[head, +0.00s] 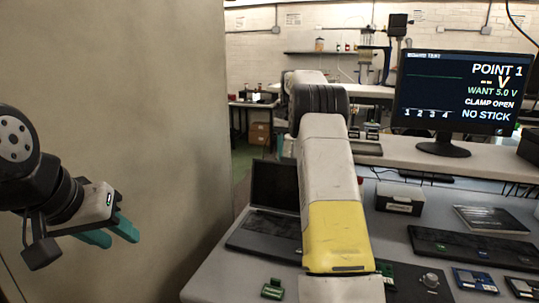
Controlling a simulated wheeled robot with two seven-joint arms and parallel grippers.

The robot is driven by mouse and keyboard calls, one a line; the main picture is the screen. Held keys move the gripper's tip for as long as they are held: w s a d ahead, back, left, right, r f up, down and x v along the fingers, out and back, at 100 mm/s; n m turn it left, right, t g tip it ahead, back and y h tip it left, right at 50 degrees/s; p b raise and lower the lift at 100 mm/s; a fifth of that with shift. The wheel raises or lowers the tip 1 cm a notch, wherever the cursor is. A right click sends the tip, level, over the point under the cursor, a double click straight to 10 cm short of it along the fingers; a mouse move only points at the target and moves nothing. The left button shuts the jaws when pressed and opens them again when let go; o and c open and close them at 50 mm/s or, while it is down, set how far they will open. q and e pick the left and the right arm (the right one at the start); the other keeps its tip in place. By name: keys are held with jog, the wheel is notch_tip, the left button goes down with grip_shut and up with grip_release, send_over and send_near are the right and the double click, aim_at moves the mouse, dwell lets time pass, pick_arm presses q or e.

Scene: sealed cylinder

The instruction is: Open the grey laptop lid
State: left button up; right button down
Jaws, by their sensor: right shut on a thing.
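The grey laptop stands on the bench left of my right arm. Its dark lid (274,184) is raised, and its keyboard base (262,237) lies flat; my arm covers the right side of both. Of my right gripper, only a teal finger part (281,146) shows beside the arm, at the lid's top edge. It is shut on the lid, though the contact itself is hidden. My left gripper (122,240) is at the far left, empty, with its two teal fingers apart, well away from the laptop.
A monitor (455,92) stands at the back right. A dark panel (470,247), a book (490,219), a small box (399,198) and small boards are on the bench right of my arm. A green part (273,289) lies at the front. A wall (150,120) fills the left.

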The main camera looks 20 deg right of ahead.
jog(key=shift+w+d+f, duration=0.55)
jog(key=shift+w, duration=0.2)
jog(key=c, duration=0.5)
grip_release()
jog(key=shift+r, duration=0.1)
jog(key=s+a+r, duration=0.1)
jog(key=s+a, duration=0.1)
jog(key=s, duration=0.3)
jog(key=s+a+r, duration=0.2)
jog(key=s, duration=0.2)
jog(key=s+a+r, duration=0.2)
jog(key=s, duration=0.3)
jog(key=shift+s+a, duration=0.3)
jog(key=shift+a, duration=0.05)
